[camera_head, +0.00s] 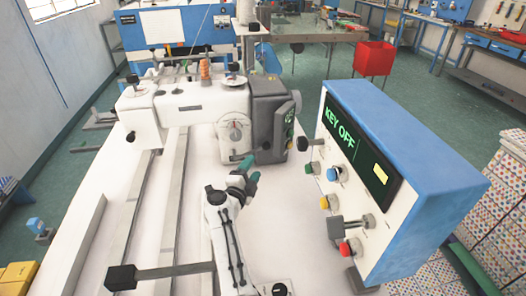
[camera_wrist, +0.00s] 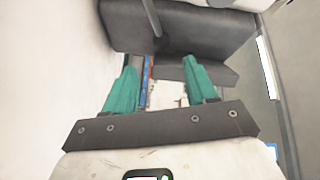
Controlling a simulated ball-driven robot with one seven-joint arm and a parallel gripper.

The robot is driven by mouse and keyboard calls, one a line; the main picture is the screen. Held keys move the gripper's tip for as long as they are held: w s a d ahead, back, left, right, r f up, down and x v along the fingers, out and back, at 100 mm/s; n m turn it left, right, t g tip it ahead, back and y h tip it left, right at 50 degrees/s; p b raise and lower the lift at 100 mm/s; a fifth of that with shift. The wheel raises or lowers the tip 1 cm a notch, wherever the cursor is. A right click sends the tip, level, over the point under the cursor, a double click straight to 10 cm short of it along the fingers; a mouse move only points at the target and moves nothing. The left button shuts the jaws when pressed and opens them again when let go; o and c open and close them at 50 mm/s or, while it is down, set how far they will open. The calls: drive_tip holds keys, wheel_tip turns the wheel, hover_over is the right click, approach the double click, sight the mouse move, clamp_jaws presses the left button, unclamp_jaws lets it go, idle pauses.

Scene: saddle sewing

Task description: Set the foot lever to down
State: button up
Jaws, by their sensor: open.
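The white sewing machine (camera_head: 190,100) stands on the white table, with a dark grey housing (camera_head: 272,115) at its right end. A small dark lever (camera_head: 238,156) juts out low by this housing; it may be the foot lever, but I cannot tell its setting. My gripper (camera_head: 249,171) is just below and in front of the housing, with teal fingers. In the wrist view my gripper (camera_wrist: 160,72) is open and empty, its fingers apart below the dark housing (camera_wrist: 175,30). A thin grey rod (camera_wrist: 151,17) crosses that housing above the gap. I cannot tell whether anything touches.
A blue and white control box (camera_head: 400,170) reading "KEY OFF" stands close on the right, with knobs and a lever facing the arm. A dark bar with a black block (camera_head: 121,277) lies at front left. The white table (camera_head: 290,195) is clear between gripper and box.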

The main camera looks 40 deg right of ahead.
sight(264, 149)
drive_tip(key=b+x, duration=0.1)
drive_tip(key=x, duration=0.9)
drive_tip(key=shift+w+d+b, duration=0.1)
drive_tip(key=shift+b, duration=0.3)
drive_tip(key=shift+c, duration=0.3)
clamp_jaws()
